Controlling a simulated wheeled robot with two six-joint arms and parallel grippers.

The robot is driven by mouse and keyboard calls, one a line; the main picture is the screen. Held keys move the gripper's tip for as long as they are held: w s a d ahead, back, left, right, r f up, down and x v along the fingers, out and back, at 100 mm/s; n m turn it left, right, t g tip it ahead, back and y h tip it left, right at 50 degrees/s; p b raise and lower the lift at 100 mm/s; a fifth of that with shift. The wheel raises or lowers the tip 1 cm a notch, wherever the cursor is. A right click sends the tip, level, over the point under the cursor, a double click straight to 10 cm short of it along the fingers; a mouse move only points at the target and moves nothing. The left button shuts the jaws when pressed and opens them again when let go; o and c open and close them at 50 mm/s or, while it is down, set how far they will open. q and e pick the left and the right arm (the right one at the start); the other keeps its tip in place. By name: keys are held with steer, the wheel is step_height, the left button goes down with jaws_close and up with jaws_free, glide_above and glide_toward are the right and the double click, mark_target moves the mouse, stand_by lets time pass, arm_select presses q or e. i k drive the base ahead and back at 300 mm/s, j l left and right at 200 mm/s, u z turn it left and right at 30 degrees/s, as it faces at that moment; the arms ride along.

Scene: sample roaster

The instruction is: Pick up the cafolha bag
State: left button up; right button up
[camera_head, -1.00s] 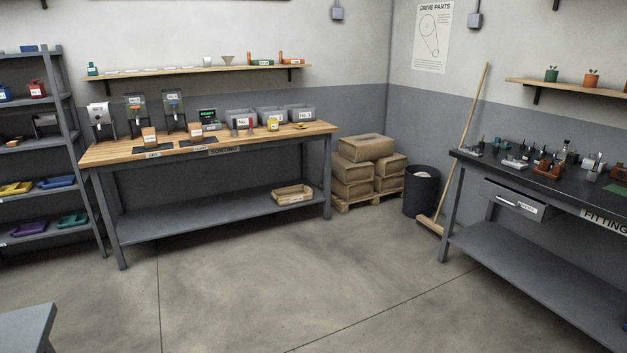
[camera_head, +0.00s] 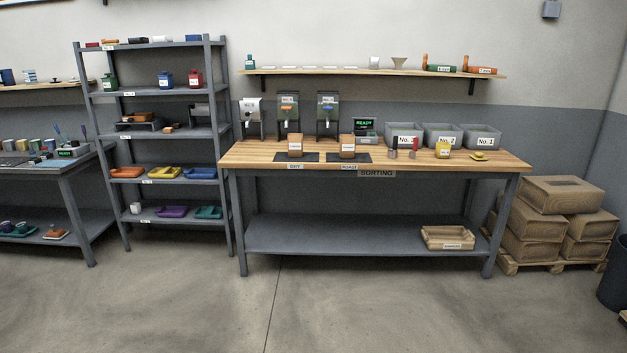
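Two small brown bags with white labels stand on the wooden-topped sorting bench. The left bag (camera_head: 295,144) is on a dark mat by the label "DRY". The right bag (camera_head: 347,145) is on a dark mat by the label "ROAST". The print on the bags is too small to read, so I cannot tell whether either is the cafolha bag. Neither of my grippers is in view.
The sorting bench (camera_head: 450,163) also holds dispensers, a "READY" display (camera_head: 365,125) and grey numbered bins (camera_head: 442,136). The floor in front is clear.

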mark_target(295, 140)
steer(key=i, duration=1.7)
steer(key=i+z, duration=0.2)
steer(key=i, duration=0.65)
steer(key=i+z, duration=0.2)
steer(key=i, duration=0.7)
